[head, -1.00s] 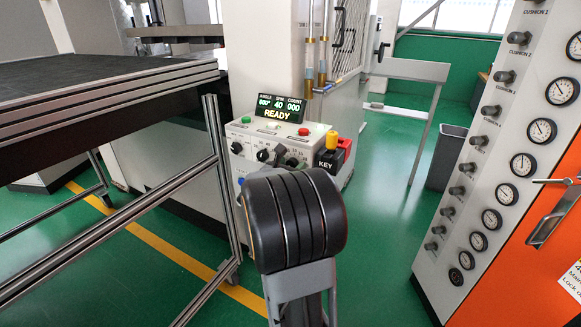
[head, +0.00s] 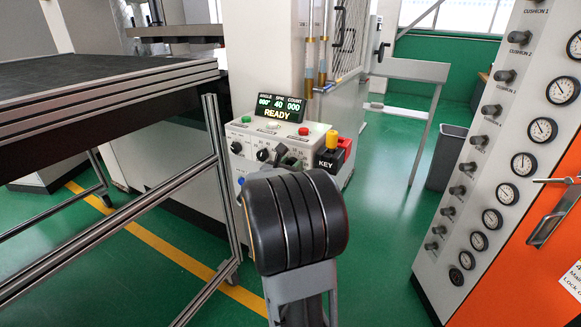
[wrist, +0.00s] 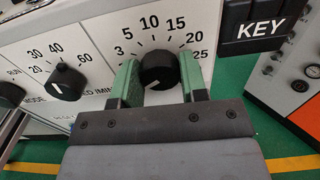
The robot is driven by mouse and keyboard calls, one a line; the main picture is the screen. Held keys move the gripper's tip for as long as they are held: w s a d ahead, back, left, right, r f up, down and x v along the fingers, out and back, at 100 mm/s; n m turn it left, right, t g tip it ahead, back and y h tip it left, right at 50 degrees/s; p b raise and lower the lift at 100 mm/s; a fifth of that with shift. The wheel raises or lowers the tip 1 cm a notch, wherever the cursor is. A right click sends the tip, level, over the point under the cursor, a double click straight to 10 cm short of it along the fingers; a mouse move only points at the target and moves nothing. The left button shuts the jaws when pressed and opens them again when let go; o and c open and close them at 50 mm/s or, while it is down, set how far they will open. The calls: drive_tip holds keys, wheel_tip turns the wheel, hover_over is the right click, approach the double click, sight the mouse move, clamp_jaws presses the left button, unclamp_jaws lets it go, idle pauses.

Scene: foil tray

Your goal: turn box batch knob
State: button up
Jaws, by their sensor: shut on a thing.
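The batch knob (wrist: 158,70) is a black round knob on the white control box, with a printed scale from 3 to 25 around it. My gripper (wrist: 160,76) is shut on it, with one green finger at each side. A small white mark shows low on the knob's face; its exact reading is hard to tell. In the head view my gripper (head: 289,161) is at the front of the control box (head: 250,140), and my wrist hides most of the knob.
A second black knob (wrist: 66,82) with marks 30, 40 and 60 sits to the left. A black KEY block (wrist: 262,25) is at the right. The box top has a red button (head: 304,131) and a green button (head: 246,119). A metal-framed table (head: 110,80) stands at the left.

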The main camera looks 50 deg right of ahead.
drive_tip(key=m+b, duration=1.1)
drive_tip(key=b, duration=0.6)
drive_tip(key=shift+f, duration=0.1)
drive_tip(key=shift+m, duration=0.4)
drive_tip(key=o, duration=0.9)
drive_tip(key=shift+a, duration=0.1)
drive_tip(key=p+v, duration=0.1)
drive_tip(key=v, duration=1.2)
drive_tip(key=shift+s+a+p, duration=0.1)
drive_tip(key=shift+a+p, duration=0.2)
drive_tip(key=shift+p, duration=0.1)
